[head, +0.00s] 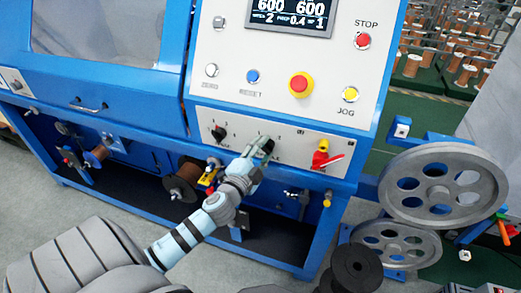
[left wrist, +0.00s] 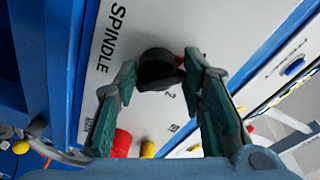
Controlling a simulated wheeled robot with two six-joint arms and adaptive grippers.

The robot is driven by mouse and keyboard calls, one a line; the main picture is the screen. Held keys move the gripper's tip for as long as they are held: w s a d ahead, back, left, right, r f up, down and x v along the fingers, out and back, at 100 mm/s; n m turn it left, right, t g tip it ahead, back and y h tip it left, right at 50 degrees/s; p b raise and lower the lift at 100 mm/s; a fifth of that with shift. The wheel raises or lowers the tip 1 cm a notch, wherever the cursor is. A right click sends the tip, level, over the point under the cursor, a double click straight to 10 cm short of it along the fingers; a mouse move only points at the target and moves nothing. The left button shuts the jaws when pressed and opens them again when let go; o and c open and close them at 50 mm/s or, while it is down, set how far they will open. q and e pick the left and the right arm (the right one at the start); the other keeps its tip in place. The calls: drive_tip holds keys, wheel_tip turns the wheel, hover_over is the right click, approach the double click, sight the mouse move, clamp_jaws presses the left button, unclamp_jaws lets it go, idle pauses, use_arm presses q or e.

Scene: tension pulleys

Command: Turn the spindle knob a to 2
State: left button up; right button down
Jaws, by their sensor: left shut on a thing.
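The black spindle knob (left wrist: 158,70) stands on the white panel by the printed word SPINDLE in the left wrist view. My left gripper (left wrist: 160,78) has its two green-padded fingers on either side of it, shut on it. A printed 2 is on the panel close to the knob. In the head view my left gripper (head: 262,147) reaches the lower panel strip and its fingers hide most of the knob. The knob's exact pointing direction is hard to tell. My right gripper is in neither view.
Another black knob (head: 218,132) sits to the left on the same strip. A red handle on a yellow base (head: 321,157) is to the right. Above are a blue button (head: 252,76) and a red stop button (head: 299,85). A large grey pulley (head: 443,186) stands at the right.

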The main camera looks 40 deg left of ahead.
use_arm(q)
drive_tip(key=shift+s+f, duration=0.1)
drive_tip(key=shift+f, duration=0.25)
idle(0.6)
drive_tip(key=o, duration=1)
drive_tip(key=shift+d, duration=0.15)
drive_tip(key=shift+w+d+r, duration=0.15)
drive_tip(key=shift+w+r, duration=0.05)
drive_tip(key=v, duration=1.2)
